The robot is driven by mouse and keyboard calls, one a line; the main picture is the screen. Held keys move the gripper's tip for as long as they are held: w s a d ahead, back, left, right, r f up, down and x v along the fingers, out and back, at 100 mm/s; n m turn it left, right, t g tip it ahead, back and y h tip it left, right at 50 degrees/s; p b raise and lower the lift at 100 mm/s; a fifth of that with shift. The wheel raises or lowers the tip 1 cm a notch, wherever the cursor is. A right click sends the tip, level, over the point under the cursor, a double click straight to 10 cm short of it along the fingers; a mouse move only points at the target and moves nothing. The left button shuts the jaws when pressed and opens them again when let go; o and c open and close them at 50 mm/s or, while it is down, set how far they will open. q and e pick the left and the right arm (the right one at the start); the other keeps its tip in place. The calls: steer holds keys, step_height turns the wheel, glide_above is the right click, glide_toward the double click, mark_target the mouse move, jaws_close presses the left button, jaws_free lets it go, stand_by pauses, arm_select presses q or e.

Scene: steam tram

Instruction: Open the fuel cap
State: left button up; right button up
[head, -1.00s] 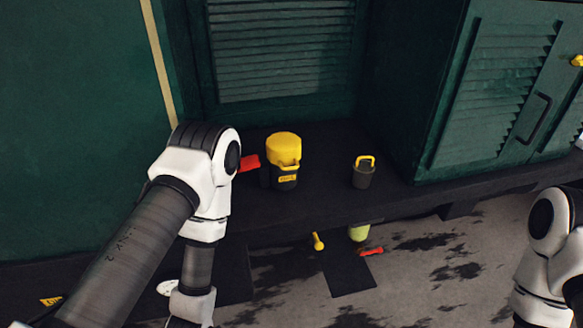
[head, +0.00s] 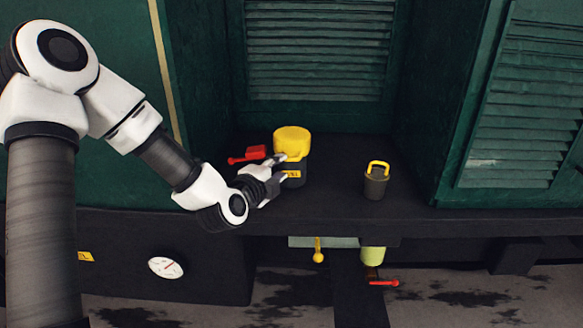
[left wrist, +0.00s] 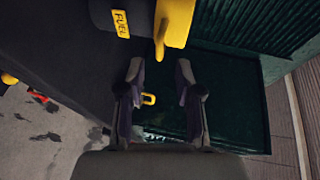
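The fuel cap (head: 291,139) is a fat yellow lid on a dark filler with a yellow FUEL label (head: 293,174). It sits upright on the black ledge, seemingly closed. My left gripper (head: 283,167) is open, its fingertips close to the cap's front left side. In the left wrist view the cap (left wrist: 177,18) is at the top, and its yellow tab (left wrist: 160,46) points down towards the gap between the open fingers (left wrist: 160,72). I cannot tell whether a finger touches it. My right gripper is not in view.
A red lever (head: 248,155) lies just left of the filler. A dark canister with a yellow handle (head: 375,182) stands to the right on the ledge (head: 335,205). Below hang a yellow knob (head: 318,250) and a red-handled valve (head: 383,282). Green louvred walls enclose the ledge.

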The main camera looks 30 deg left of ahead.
mark_target(290, 160)
arm_select(q)
steer(key=x, duration=0.5)
steer(key=shift+w+f, duration=0.1)
steer(key=shift+w, duration=0.2)
steer(key=shift+d, duration=0.15)
steer(key=shift+c, duration=0.7)
jaws_close()
